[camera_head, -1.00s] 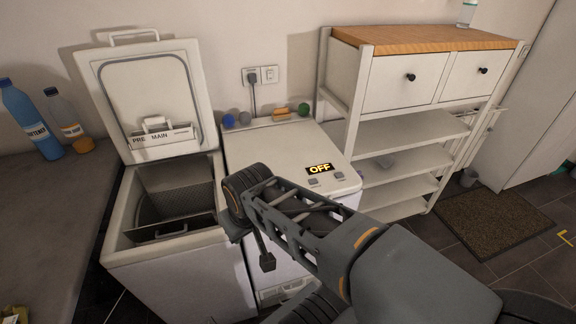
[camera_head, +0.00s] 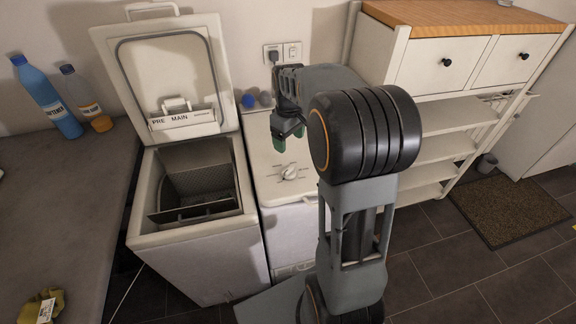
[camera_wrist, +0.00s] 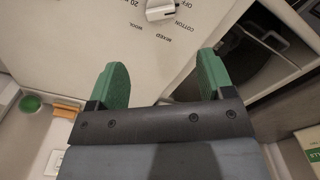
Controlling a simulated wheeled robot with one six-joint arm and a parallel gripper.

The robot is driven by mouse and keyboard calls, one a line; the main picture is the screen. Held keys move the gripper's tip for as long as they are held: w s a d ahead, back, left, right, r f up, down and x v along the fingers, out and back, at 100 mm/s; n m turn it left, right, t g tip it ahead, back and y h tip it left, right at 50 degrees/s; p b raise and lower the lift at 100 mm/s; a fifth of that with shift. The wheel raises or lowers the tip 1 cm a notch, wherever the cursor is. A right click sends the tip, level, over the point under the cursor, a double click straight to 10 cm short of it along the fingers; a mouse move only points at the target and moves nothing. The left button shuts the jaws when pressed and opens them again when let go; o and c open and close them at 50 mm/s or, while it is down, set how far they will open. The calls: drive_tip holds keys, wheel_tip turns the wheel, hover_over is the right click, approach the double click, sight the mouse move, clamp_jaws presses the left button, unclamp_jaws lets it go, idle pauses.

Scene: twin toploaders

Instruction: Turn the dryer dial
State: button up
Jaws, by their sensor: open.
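The dryer (camera_head: 268,184) is the white machine right of the open washer. Its white dial (camera_head: 289,172) stands on the top panel, ringed by printed marks. In the wrist view the dial (camera_wrist: 162,9) is at the top edge, partly cut off, with COTTON, MIXED, WOOL and OFF lettering near it. My gripper (camera_head: 288,136) hangs over the dryer top, behind the dial. In the wrist view my gripper (camera_wrist: 163,80) has two green fingers wide apart with nothing between them. The dial lies beyond the fingertips, apart from them. My arm hides the dryer's right side and display.
The washer (camera_head: 190,240) stands left with its lid (camera_head: 165,70) up. A shelf unit (camera_head: 440,85) stands right of the dryer. Blue and grey balls (camera_head: 249,100) sit at the dryer's back edge. A counter (camera_head: 75,205) with bottles is at left.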

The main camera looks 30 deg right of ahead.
sight(289, 168)
wheel_tip(289, 168, down, 12)
idle(0.5)
drive_tip(key=c, duration=0.9)
